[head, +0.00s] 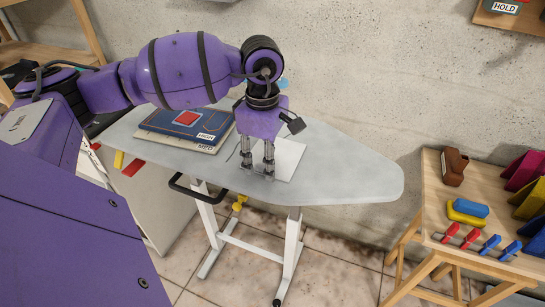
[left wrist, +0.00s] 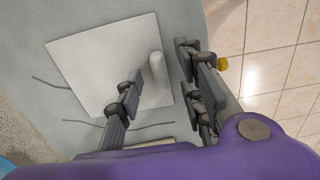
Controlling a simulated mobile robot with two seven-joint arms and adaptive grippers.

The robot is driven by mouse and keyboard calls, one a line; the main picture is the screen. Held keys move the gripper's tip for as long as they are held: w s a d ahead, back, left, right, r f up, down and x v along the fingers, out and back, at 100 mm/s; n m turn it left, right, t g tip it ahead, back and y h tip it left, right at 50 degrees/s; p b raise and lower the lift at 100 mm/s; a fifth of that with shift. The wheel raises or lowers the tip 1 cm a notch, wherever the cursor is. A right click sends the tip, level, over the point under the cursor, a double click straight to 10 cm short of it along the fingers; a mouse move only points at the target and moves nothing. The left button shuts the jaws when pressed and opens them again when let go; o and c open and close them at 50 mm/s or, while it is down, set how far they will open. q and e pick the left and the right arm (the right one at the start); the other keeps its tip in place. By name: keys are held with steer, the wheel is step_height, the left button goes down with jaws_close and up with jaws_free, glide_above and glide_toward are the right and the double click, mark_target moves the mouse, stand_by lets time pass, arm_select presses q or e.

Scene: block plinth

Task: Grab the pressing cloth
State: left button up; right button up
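A white square cloth (head: 288,158) lies flat on the grey ironing board (head: 345,178); it also shows in the left wrist view (left wrist: 90,65). A small white upright nub (left wrist: 157,66) stands near the cloth's edge; I cannot tell if it is a fold of the cloth. My left gripper (head: 258,171) points down over the cloth's near left part, its fingers apart. In the left wrist view, the fingers of the left gripper (left wrist: 160,80) are on either side of the nub, with nothing visibly gripped. My right gripper is not in view.
A blue board with a red patch (head: 187,118) lies on a pale board marked MED (head: 205,149), left of the gripper. A wooden side table (head: 430,195) at the right holds a brown block, blue and yellow pieces, several clips and coloured bins. A concrete wall stands behind.

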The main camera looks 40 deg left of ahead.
arm_select(q)
steer(key=shift+f, duration=0.45)
jaws_close()
steer(key=shift+r, duration=0.15)
